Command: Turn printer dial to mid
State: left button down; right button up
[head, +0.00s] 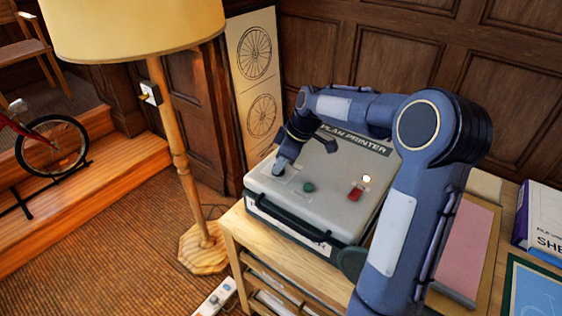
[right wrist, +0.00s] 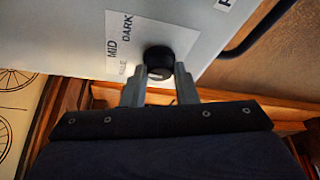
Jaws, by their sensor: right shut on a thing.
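The plan printer (head: 330,205) is a pale grey box with a dark front handle, standing on a wooden table. My right gripper (head: 280,166) reaches down to the left part of its top and hides the dial in the head view. In the right wrist view the dial (right wrist: 158,60) is a round black knob on a white label (right wrist: 140,38). The label reads MID and DARK, with a third word partly hidden. My right gripper (right wrist: 159,82) is shut on the dial, one finger on each side. I cannot tell where the dial points. My left gripper is out of view.
A green button (head: 308,187), a red switch (head: 355,192) and a lit lamp (head: 367,178) sit right of the dial. A floor lamp (head: 180,150) stands left of the table. A pink board (head: 467,250) and a white box (head: 543,215) lie to the right.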

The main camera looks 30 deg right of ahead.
dwell(0.3)
jog(key=o, duration=1)
jog(key=shift+c, duration=0.2)
jog(key=v, duration=0.8)
jog(key=shift+w, duration=0.1)
